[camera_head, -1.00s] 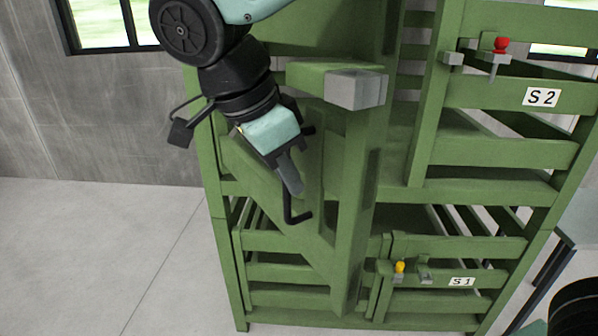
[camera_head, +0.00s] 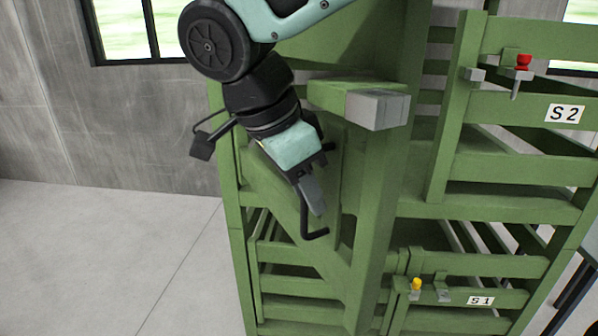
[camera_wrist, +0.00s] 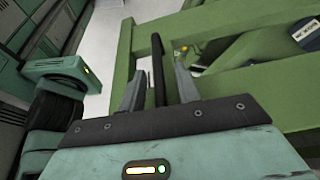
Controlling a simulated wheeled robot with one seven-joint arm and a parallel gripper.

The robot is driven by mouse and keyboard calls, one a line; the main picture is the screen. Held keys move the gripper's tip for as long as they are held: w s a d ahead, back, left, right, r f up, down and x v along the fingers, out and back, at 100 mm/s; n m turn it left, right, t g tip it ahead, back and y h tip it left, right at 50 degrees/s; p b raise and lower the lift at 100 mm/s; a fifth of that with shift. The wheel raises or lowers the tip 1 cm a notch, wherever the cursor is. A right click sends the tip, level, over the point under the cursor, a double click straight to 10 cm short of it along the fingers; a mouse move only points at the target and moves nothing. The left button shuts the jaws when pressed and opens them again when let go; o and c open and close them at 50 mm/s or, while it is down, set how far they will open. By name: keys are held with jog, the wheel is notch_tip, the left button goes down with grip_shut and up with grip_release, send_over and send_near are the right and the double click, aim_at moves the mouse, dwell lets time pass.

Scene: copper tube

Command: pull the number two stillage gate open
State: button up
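My gripper (camera_head: 312,195) hangs in front of the green stillage, left of the upright post with a grey-ended beam (camera_head: 377,107). In the wrist view its two grey fingers (camera_wrist: 158,85) are apart, with a black rod (camera_wrist: 158,65) between them and gaps on both sides. In the head view the black rod (camera_head: 306,220) runs down past the fingertips and bends right at its end. I cannot tell what it is fixed to. The S2 plate (camera_head: 565,114) sits on an upper rail at the right, near a red-knobbed latch (camera_head: 522,62). Which rails form the gate is unclear.
The lower level carries the S1 plate (camera_head: 481,300) and a yellow-knobbed latch (camera_head: 416,284). A diagonal green brace passes behind my gripper. Clear concrete floor (camera_head: 110,240) lies at the left, before a grey wall (camera_head: 140,130).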

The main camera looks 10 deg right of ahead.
jog(key=v, duration=1.7)
jog(key=shift+r, duration=0.2)
jog(key=shift+a, duration=0.1)
